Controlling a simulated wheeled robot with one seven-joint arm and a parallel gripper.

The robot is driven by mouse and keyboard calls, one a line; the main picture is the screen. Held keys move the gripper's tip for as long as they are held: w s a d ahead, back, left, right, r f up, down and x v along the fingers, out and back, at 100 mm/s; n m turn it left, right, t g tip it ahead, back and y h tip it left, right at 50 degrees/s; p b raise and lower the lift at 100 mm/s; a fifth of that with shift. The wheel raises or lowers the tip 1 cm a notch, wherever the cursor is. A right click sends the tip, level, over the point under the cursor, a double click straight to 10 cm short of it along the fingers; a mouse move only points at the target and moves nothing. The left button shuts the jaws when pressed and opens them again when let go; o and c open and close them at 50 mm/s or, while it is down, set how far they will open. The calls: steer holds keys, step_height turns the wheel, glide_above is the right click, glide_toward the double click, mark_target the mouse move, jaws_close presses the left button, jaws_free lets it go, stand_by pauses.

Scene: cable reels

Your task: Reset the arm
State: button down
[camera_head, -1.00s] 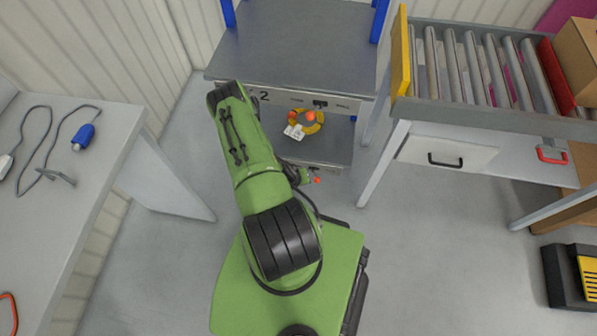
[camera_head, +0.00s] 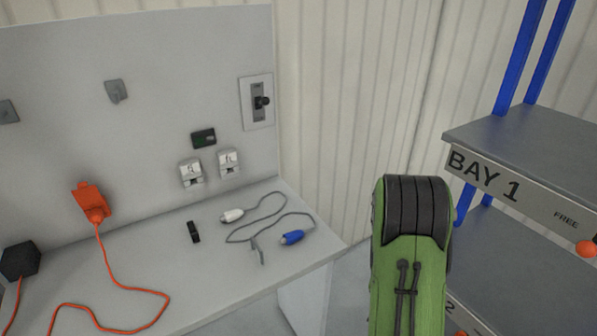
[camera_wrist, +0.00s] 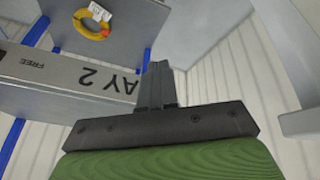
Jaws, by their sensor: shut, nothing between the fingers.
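My gripper (camera_wrist: 158,68) shows in the wrist view, with its dark fingers together and nothing between them. It is beside a grey shelf front (camera_wrist: 65,72) whose upside-down label reads "AY 2" and "FREE". The fingers overlap the end of that label in the picture; I cannot tell whether they touch it. In the head view my green arm stands at the lower right of centre, and my gripper is out of that view.
A yellow ring with a white tag (camera_wrist: 92,22) lies on a grey surface. A workbench (camera_head: 190,280) at left holds a blue connector (camera_head: 292,238), a white connector (camera_head: 232,215) and an orange cable (camera_head: 125,287). The BAY 1 shelf (camera_head: 535,135) stands right of my arm.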

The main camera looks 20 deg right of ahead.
steer(key=s+a+r+n+t+y+p, duration=0.1)
steer(key=a+r+n+p, duration=0.1)
steer(key=a+r, duration=0.75)
steer(key=a+r+n+t+y+p, duration=0.1)
steer(key=a+r+n+t, duration=0.1)
steer(key=a+r, duration=0.8)
steer(key=s+a+r+n+y+p, duration=0.2)
steer(key=s+a+r+n, duration=0.3)
steer(key=s+r, duration=0.6)
steer(key=shift+s+a+t, duration=0.3)
steer(key=shift+s+a, duration=0.3)
steer(key=shift+s, duration=0.05)
steer(key=shift+r, duration=0.1)
